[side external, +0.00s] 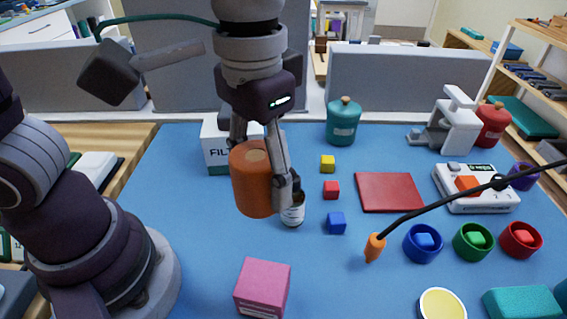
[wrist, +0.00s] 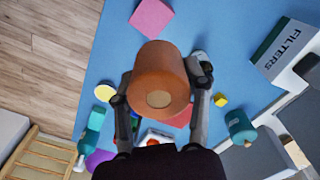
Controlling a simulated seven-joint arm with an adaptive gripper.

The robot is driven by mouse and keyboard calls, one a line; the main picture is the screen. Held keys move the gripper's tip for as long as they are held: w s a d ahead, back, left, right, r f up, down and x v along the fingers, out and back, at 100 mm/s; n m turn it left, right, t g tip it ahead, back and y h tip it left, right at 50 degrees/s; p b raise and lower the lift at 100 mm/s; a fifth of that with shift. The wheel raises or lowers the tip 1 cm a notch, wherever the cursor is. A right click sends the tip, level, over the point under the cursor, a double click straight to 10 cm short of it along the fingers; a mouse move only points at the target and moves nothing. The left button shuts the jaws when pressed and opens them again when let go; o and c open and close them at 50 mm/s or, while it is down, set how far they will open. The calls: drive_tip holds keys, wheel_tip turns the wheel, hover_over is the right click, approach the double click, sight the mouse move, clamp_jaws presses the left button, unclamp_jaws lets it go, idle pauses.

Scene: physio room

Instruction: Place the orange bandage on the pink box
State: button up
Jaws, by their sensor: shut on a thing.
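The orange bandage (side external: 252,185) is a thick roll held between the fingers of my gripper (side external: 264,165), above the blue table. In the wrist view the bandage (wrist: 160,75) fills the middle, with a finger of my gripper (wrist: 160,100) on each side. The pink box (side external: 263,287) sits at the front of the table, below and nearer the camera than the bandage. In the wrist view the pink box (wrist: 152,17) is at the top, beyond the bandage and apart from it. Its top is bare.
A small bottle (side external: 292,211) stands just behind the gripper's right finger. A white filters box (side external: 217,150) is behind the bandage. Yellow (side external: 327,163), red (side external: 331,189) and blue (side external: 336,222) cubes lie to the right, beside a red pad (side external: 390,192). Table around the pink box is clear.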

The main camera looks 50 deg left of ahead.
sight(265, 279)
drive_tip(key=shift+s+d+f+m, duration=0.5)
drive_tip(key=shift+s+d+f, duration=0.1)
drive_tip(key=shift+s, duration=0.2)
wheel_tip(265, 279, down, 12)
drive_tip(key=shift+w+a+r, duration=0.1)
drive_tip(key=o, duration=1.1)
drive_tip(key=shift+o, duration=0.2)
wheel_tip(265, 279, up, 12)
drive_tip(key=shift+f, duration=0.2)
drive_tip(key=w+a+r+n+t, duration=0.1)
drive_tip(key=a+t, duration=0.4)
drive_tip(key=a, duration=1)
drive_tip(key=shift+w+r+t, duration=0.3)
drive_tip(key=shift+r, duration=0.15)
